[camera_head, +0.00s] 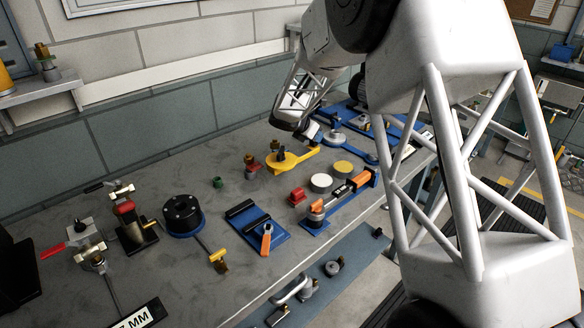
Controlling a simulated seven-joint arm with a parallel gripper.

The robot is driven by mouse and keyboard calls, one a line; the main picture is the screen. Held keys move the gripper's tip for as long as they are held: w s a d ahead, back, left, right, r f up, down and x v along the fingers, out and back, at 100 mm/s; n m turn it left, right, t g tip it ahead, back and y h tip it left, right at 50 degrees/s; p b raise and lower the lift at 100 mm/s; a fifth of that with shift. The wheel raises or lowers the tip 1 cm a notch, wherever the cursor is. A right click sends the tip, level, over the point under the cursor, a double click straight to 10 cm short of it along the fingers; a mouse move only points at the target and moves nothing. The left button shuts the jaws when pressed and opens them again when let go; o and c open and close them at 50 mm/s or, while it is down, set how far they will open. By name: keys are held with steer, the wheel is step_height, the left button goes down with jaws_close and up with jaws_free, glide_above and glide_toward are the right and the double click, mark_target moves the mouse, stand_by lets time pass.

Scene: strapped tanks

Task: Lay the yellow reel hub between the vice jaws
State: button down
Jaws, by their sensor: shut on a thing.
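My gripper (290,126) is at the end of the arm, over the middle back of the bench. It is shut, but its fingertips are small and dark, and their contact is hard to make out. The yellow reel hub (290,161) appears as a flat yellow round piece with an arm reaching to the right, just below my gripper. A dark part stands at its middle. I cannot tell whether it is clear of the bench. The vice looks to be the blue plate (262,233) with two dark parallel bars as jaws (240,209) and an orange handle; the space between the bars looks empty.
My arm covers the right side.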

steer(key=shift+r, duration=0.6)
steer(key=shift+r, duration=3.8)
steer(key=s+a+f, duration=0.1)
steer(key=s+a, duration=0.1)
steer(key=s, duration=0.2)
steer(key=s+a, duration=0.3)
steer(key=s, duration=0.1)
steer(key=s+a+f, duration=0.1)
steer(key=s+a, duration=0.2)
steer(key=s, duration=0.1)
steer(key=shift+f, duration=0.3)
steer(key=s+a+f, duration=0.2)
steer(key=s+a, duration=0.2)
steer(key=s, duration=0.8)
steer(key=shift+a+f, duration=0.15)
steer(key=shift+f, duration=0.05)
steer(key=shift+f, duration=3.55)
